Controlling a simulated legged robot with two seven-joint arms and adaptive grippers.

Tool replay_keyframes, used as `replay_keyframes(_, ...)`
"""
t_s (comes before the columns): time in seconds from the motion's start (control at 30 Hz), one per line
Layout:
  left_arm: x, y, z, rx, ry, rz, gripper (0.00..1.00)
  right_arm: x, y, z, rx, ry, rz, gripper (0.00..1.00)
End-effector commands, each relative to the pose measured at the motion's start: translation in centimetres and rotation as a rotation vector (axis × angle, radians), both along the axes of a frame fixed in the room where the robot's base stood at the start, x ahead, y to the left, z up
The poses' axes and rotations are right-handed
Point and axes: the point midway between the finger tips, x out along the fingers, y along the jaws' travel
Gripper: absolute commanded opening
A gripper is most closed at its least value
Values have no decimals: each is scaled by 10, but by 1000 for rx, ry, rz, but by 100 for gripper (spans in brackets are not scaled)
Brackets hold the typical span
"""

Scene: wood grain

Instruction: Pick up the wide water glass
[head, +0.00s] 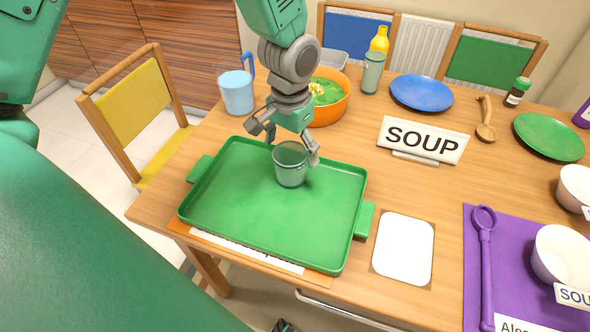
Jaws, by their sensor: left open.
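The wide water glass (290,172) is clear, greenish and upright on the green tray (230,222), towards its far right part. My left gripper (289,144) reaches down from above, right at the glass. Its fingers are spread open, one towards the left beyond the rim and one at the right side of the rim. I cannot tell whether either finger touches the glass. A taller, narrower glass (373,75) stands farther back. My right gripper is not in view.
A SOUP sign (422,140) stands to the right. A white card (403,250) lies right of the tray. The tray's front half is clear.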

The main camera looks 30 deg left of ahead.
Motion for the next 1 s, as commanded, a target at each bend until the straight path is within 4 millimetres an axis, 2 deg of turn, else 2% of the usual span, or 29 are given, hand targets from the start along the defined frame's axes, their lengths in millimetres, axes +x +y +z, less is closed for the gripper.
replay_keyframes(0.17,1,-1,-13,1,0,0,83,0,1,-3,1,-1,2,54)
replay_keyframes(0.43,3,-6,-49,8,1,-2,83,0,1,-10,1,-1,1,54)
replay_keyframes(0.73,3,-2,-55,2,-2,0,83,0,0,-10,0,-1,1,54)
replay_keyframes(0.77,3,-1,-55,1,-2,0,76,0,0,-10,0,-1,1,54)
replay_keyframes(0.9,3,0,-55,0,-1,0,27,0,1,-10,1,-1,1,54)
replay_keyframes(0.93,3,0,-55,1,-1,0,24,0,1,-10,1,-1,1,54)
replay_keyframes(1.0,3,-1,-55,2,0,0,24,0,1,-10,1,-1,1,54)
